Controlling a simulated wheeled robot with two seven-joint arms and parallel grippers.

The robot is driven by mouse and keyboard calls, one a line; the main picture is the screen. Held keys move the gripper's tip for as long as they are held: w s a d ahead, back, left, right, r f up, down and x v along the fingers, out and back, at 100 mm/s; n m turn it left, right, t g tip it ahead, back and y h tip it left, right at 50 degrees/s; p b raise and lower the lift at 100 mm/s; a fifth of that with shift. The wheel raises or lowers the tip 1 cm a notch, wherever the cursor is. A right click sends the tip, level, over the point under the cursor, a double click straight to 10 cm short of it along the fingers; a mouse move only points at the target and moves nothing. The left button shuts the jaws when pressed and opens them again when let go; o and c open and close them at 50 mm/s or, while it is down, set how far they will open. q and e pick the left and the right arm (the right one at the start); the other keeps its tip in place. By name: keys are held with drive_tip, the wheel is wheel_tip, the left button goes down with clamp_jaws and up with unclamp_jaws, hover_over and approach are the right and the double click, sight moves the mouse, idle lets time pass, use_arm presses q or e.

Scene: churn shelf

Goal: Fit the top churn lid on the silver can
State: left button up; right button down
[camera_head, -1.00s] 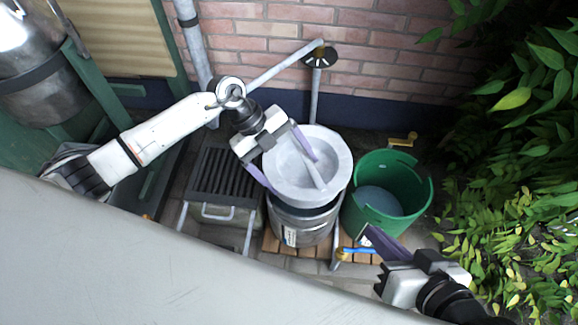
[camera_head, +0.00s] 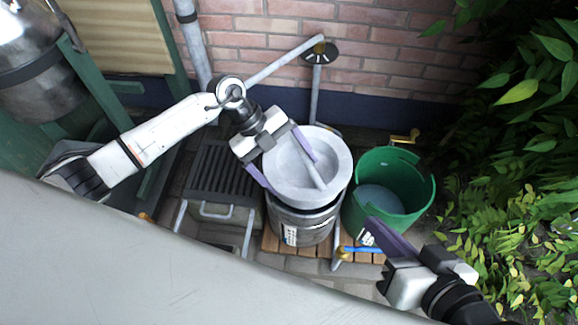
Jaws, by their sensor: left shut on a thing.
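The silver can (camera_head: 303,227) stands upright on a wooden slatted base in the head view. The grey churn lid (camera_head: 331,186), a wide dish with a bar across it, is over the can's mouth and hides it. I cannot tell whether the lid is seated or just above the rim. My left gripper (camera_head: 290,168) is shut on the lid, with its purple fingers at the lid's left side and inside its dish. My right gripper (camera_head: 383,238) is in front of the green tub, apart from the can; its fingers overlap in view, so its opening is unclear.
A green tub (camera_head: 419,205) stands right of the can. A dark grate box (camera_head: 222,180) stands to the left. A blue-handled tap (camera_head: 357,249) is low in front. A brick wall (camera_head: 400,60) with pipes is behind, and leafy plants (camera_head: 530,130) fill the right.

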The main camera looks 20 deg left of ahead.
sight(293, 182)
use_arm(q)
drive_tip(key=shift+w+r+p, duration=0.15)
drive_tip(key=shift+r+p, duration=0.15)
drive_tip(key=shift+p, duration=0.3)
idle(0.3)
drive_tip(key=shift+f, duration=0.5)
idle(0.5)
drive_tip(key=shift+f+b, duration=0.85)
drive_tip(key=shift+f, duration=0.95)
drive_tip(key=shift+f, duration=0.15)
idle(0.6)
